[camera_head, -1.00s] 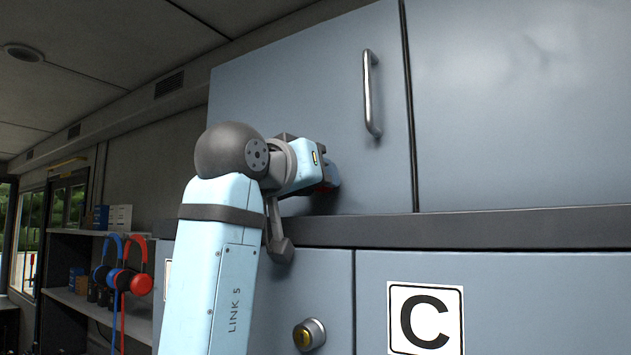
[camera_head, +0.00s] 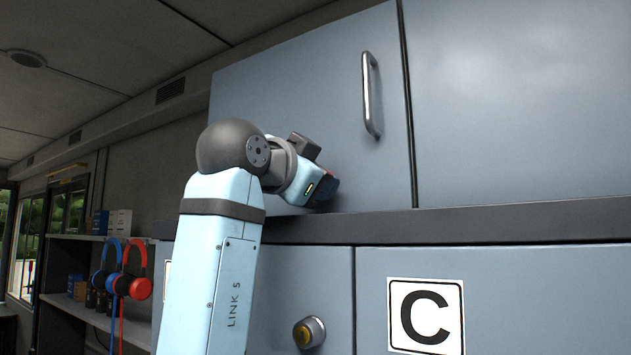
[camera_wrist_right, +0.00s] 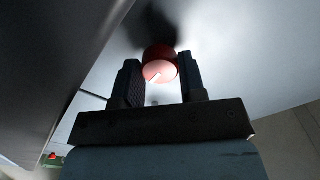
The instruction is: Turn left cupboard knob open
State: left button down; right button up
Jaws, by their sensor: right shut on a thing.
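The red cupboard knob (camera_wrist_right: 160,68) shows in the right wrist view, on a pale panel. A white line on its face runs diagonally. My right gripper (camera_wrist_right: 157,80) is shut on the knob, one dark finger on each side. In the head view my right gripper (camera_head: 328,189) is at the bottom of the left cupboard door (camera_head: 300,95); the wrist largely hides the knob there. The door sits flush beside the door to its right, with a narrow dark seam between them. My left gripper is out of view.
A metal handle (camera_head: 371,95) stands out from the left cupboard door. A dark ledge (camera_head: 480,222) runs below the upper doors. Lower down are a brass lock (camera_head: 309,333) and a C sign (camera_head: 425,316). Headphones (camera_head: 130,286) hang by the shelves at left.

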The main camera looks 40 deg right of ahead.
jog(key=shift+m, duration=0.6)
jog(key=o, duration=0.9)
jog(key=b+v, duration=0.2)
jog(key=v, duration=1.2)
jog(key=shift+d, duration=0.1)
